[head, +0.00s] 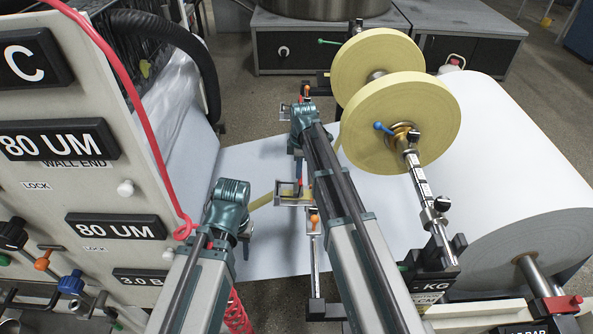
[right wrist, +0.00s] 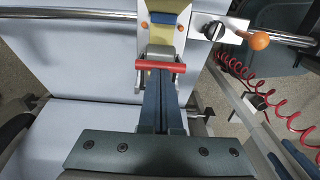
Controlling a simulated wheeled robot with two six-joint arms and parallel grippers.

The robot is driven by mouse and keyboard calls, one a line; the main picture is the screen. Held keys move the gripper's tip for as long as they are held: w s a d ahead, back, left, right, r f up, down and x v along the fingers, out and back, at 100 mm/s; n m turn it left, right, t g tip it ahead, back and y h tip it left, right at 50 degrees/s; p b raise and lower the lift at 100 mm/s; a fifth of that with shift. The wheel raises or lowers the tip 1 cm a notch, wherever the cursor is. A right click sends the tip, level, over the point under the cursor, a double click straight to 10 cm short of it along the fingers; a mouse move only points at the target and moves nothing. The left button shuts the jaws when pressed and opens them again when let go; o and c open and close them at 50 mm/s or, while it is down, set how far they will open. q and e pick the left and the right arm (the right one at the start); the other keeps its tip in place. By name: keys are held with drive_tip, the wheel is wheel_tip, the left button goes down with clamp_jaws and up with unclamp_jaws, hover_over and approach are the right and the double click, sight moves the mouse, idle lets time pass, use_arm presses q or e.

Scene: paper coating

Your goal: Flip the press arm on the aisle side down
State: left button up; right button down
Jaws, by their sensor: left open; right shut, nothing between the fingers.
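A press arm with a small metal frame (head: 284,202) lies over the narrow yellow strip (head: 261,201) in the head view. A similar frame (head: 285,111) is further back, partly hidden by my right arm. No label shows which is on the aisle side. My right gripper (head: 298,184) points down at the nearer frame, shut and empty. In the right wrist view its blue fingers (right wrist: 161,78) reach the red bar (right wrist: 160,66) of a metal bracket; contact is unclear. My left gripper (head: 247,236) is open, left of the strip, mostly hidden by its wrist.
Two yellow tape rolls (head: 398,122) sit on a shaft at the right, beside a large white paper roll (head: 495,150). A white panel (head: 60,190) with a red hose (head: 140,110) stands close to my left arm. An orange knob (right wrist: 258,40) is right of the bracket.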

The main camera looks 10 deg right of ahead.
drive_tip(key=shift+s+d+f+b, duration=0.1)
drive_tip(key=shift+d+f+b, duration=0.2)
drive_tip(key=shift+d+f, duration=0.25)
drive_tip(key=shift+r, duration=0.1)
drive_tip(key=shift+a, duration=0.1)
drive_tip(key=shift+a+r+p, duration=0.15)
drive_tip(key=shift+r+p, duration=0.25)
drive_tip(key=shift+p, duration=0.15)
wheel_tip(320, 180, up, 12)
drive_tip(key=p, duration=1.2)
drive_tip(key=shift+r, duration=0.15)
drive_tip(key=shift+a, duration=0.1)
